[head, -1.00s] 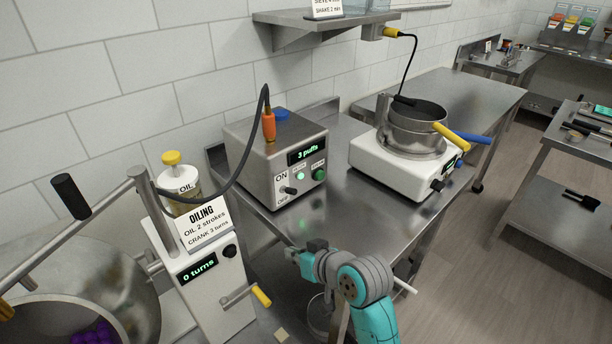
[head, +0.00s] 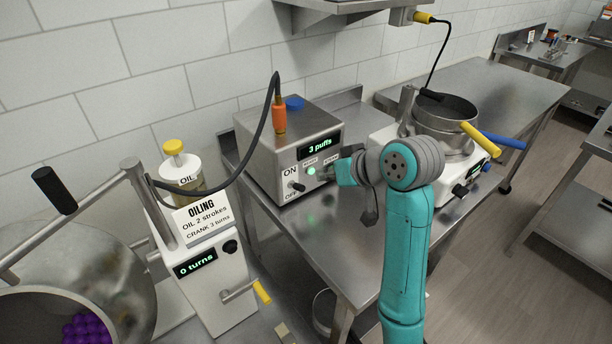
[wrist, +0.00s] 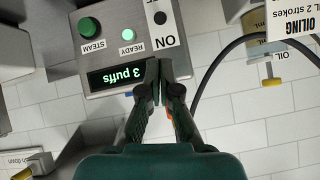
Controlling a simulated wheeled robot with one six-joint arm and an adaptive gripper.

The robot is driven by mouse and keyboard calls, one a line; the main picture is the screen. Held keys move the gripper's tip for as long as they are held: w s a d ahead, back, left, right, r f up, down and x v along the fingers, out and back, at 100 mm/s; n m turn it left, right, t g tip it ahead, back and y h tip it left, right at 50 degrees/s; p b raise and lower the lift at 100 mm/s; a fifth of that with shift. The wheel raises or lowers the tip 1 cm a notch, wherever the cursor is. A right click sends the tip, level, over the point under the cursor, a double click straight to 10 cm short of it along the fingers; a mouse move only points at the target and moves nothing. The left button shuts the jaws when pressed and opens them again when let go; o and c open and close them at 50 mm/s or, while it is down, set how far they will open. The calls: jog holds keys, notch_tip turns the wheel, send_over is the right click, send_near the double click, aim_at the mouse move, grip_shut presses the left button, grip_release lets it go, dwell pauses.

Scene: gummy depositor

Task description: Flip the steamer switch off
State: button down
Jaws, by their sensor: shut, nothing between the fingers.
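The steamer is a steel box (head: 262,160) on the steel table, with a "3 puffs" display. Its small black toggle switch (head: 296,187) sits at the lower left of the front panel, between the ON and OFF labels; I cannot tell which way the lever tilts. The switch also shows at the top of the wrist view (wrist: 160,18), which is upside down. A green READY light (head: 311,170) glows beside it. My gripper (head: 343,172) is shut and empty, in front of the panel's right side, hiding the green STEAM button (wrist: 90,27) from the head view.
A black hose with an orange plug (head: 279,119) loops from the steamer's top to the left. The oiling unit (head: 212,290) with crank and oil bottle (head: 180,170) stands at front left. A white hot plate with a pot (head: 443,115) stands to the right.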

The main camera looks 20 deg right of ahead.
jog(key=shift+w+f, duration=0.1)
jog(key=x, duration=0.9)
jog(key=shift+w+a+f, duration=0.15)
jog(key=shift+w+f, duration=0.1)
jog(key=shift+s+f+t, duration=0.3)
jog(key=shift+f+t, duration=0.05)
jog(key=shift+t, duration=0.25)
dwell(0.3)
jog(key=t, duration=0.1)
jog(key=s+f+t+y, duration=0.1)
jog(key=f+t, duration=0.1)
jog(key=shift+s+d+f+y, duration=0.2)
jog(key=shift+d+y, duration=0.1)
dwell(0.3)
jog(key=v, duration=1.2)
